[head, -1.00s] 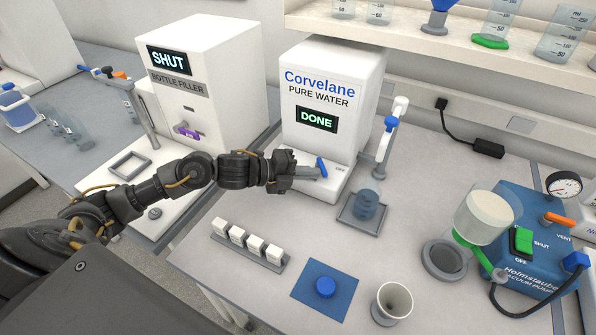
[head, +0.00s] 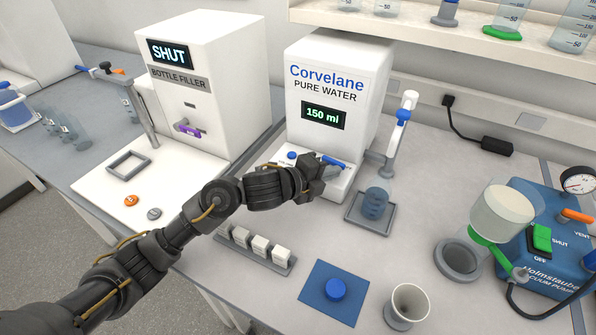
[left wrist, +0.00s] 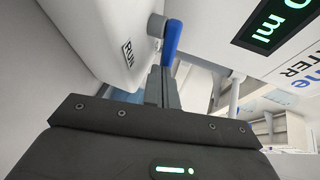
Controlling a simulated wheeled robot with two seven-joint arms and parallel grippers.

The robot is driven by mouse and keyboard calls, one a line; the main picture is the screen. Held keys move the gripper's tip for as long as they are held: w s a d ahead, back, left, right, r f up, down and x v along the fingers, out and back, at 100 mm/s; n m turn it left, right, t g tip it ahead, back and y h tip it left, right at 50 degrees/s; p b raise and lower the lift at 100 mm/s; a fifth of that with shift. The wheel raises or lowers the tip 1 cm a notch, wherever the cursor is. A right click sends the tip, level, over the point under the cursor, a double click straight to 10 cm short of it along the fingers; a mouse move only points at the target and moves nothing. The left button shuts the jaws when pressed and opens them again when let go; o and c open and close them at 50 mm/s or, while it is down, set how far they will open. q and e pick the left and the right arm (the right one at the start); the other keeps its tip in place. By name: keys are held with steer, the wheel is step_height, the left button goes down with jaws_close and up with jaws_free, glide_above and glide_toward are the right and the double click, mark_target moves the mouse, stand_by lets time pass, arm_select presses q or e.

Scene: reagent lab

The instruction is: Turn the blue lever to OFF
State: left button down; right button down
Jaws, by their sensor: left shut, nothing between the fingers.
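The blue lever (head: 334,161) is on the front of the white Corvelane pure water unit (head: 330,75), above its base ledge. In the head view it lies nearly sideways, its free end to the right. My left gripper (head: 334,171) is shut and empty, its fingertips right by the lever. In the left wrist view the shut fingers (left wrist: 162,86) reach the lower end of the lever (left wrist: 171,42); whether they touch is unclear. A RUN label (left wrist: 127,53) shows beside the lever; no OFF label is readable by it. The display (head: 323,115) reads 150 ml. My right gripper is out of view.
A bottle filler (head: 200,90) stands to the left. A rack of white blocks (head: 258,246), a blue pad (head: 319,281) and a vacuum pump (head: 570,250) are nearer.

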arm_select(q)
steer(key=shift+a, duration=0.15)
steer(key=shift+w+a, duration=0.4)
steer(key=shift+a, duration=0.3)
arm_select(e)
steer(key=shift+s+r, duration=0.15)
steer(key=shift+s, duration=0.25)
arm_select(q)
steer(key=shift+s, duration=0.2)
steer(key=s+a, duration=0.1)
steer(key=s, duration=0.1)
steer(key=s+a+p, duration=0.1)
steer(key=shift+s+a, duration=0.35)
steer(key=shift+s, duration=0.05)
steer(key=s+a+r, duration=0.3)
steer(key=s+a, duration=0.1)
steer(key=s, duration=0.3)
steer(key=shift+s+a+b, duration=0.2)
steer(key=shift+b, duration=0.2)
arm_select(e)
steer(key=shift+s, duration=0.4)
